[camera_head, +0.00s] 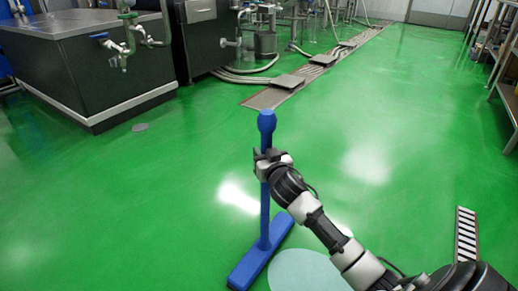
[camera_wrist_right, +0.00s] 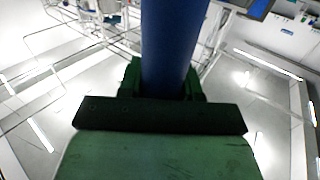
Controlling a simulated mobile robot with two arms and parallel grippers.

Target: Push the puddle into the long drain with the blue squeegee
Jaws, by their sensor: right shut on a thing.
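The blue squeegee (camera_head: 264,205) stands nearly upright, its wide head low at the floor in front of me. My right gripper (camera_head: 267,160) is shut on its handle, below the rounded top end. The right wrist view shows the blue handle (camera_wrist_right: 168,50) between the dark fingers (camera_wrist_right: 165,95). A pale puddle (camera_head: 300,272) lies on the green floor just right of the squeegee head, partly behind my right arm and cut by the frame's lower edge. The long drain (camera_head: 320,62) runs away from me toward the upper right, ahead of the squeegee. My left gripper is not in view.
A dark cabinet (camera_head: 95,72) with a steel top stands at the left. Hoses (camera_head: 250,75) and machinery stand beside the drain. A striped strip (camera_head: 466,235) lies on the floor at the right, and shelving (camera_head: 505,70) stands farther back. The green floor (camera_head: 370,150) between is clear.

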